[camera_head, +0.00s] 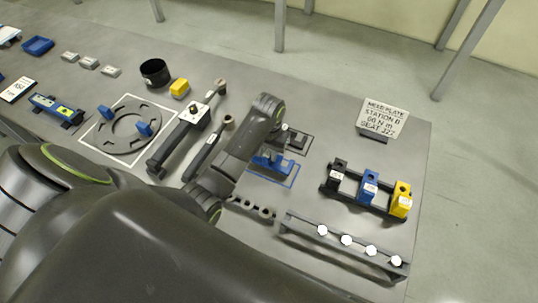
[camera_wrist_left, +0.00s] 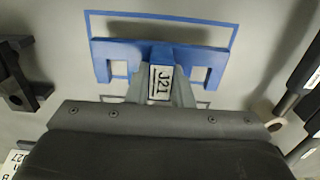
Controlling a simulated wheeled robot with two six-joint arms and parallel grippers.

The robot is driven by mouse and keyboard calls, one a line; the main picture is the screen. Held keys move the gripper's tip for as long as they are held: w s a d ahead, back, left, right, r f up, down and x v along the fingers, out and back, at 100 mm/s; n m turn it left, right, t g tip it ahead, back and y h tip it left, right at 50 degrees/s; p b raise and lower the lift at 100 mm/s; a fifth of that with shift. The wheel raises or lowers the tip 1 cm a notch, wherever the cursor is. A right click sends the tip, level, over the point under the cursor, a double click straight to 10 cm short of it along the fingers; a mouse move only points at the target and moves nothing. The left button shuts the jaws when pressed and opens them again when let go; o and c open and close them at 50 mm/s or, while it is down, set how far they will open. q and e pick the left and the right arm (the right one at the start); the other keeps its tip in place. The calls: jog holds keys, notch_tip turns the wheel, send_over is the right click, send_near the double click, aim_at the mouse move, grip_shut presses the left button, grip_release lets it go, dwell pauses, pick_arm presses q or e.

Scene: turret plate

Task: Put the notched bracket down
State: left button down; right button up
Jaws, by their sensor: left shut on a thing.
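The notched bracket (camera_wrist_left: 115,52) is blue, with a notch near each end and a white J21 label at its middle. My left gripper (camera_wrist_left: 160,88) is shut on its middle tab. The bracket lies over a blue outline (camera_wrist_left: 163,14) painted on the table, roughly lined up with it, with the outline's far strip showing beyond it. It also shows in the head view (camera_head: 272,162), beside my left wrist and low over the outline (camera_head: 290,183). I cannot tell whether it touches the table. My right gripper is not in view.
A black bracket (camera_head: 297,140) sits in a black outline just beyond. A rack with black, blue and yellow blocks (camera_head: 368,188) stands to the right. A long rail with white knobs (camera_head: 346,240) lies nearer. A ring plate (camera_head: 128,126) and lever tools (camera_head: 188,128) lie left.

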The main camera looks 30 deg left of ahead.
pick_arm(q)
jog(key=shift+f, duration=1.25)
jog(key=c, duration=1.3)
grip_release()
jog(key=shift+s, duration=0.1)
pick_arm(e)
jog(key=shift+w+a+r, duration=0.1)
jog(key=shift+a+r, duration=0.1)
